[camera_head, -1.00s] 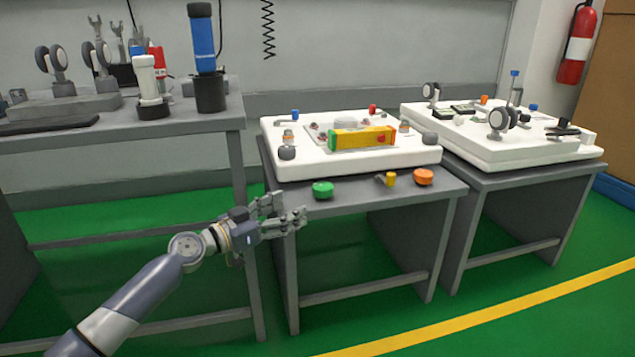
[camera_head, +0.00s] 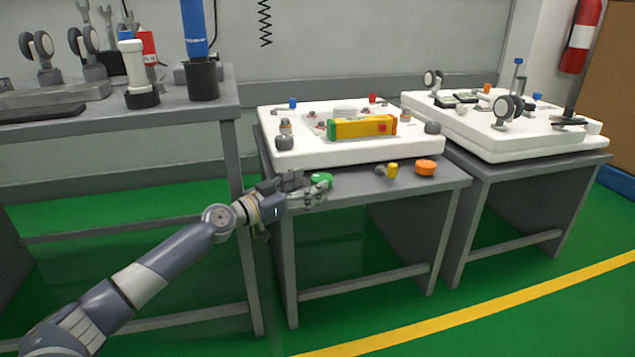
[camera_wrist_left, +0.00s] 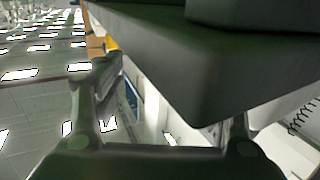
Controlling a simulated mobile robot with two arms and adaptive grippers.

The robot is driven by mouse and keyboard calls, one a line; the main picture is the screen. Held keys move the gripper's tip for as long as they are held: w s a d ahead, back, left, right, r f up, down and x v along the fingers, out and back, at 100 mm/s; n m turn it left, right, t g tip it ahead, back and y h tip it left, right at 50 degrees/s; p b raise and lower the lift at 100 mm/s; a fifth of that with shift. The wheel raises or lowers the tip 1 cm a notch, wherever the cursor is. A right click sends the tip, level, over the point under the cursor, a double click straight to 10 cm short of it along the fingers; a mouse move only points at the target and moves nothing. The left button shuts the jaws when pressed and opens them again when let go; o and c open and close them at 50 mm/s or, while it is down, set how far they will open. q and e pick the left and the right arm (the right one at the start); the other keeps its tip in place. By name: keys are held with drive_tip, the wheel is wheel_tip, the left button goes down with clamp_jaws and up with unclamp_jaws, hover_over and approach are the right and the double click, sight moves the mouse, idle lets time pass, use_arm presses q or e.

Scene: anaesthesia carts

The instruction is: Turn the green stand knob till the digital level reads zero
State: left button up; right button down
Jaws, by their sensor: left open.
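The green knob (camera_head: 321,179) is at the front edge of the middle stand, partly hidden by my left gripper (camera_head: 322,194). The gripper is open, with its fingers at the knob; I cannot tell whether they touch it. In the left wrist view the spread fingers (camera_wrist_left: 168,125) show with a large dark grey block between and above them; the green knob cannot be made out there. The yellow digital level (camera_head: 360,127), with a green end and a red button, lies on the stand's white top (camera_head: 350,158). Its reading is not legible. My right gripper is out of view.
Another table with a white top (camera_head: 480,145) stands at right. A grey bench (camera_head: 180,121) is at left. Open floor lies in front.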

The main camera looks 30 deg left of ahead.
sight(314, 182)
use_arm(q)
drive_tip(key=shift+x, duration=1.8)
drive_tip(key=c, duration=1.1)
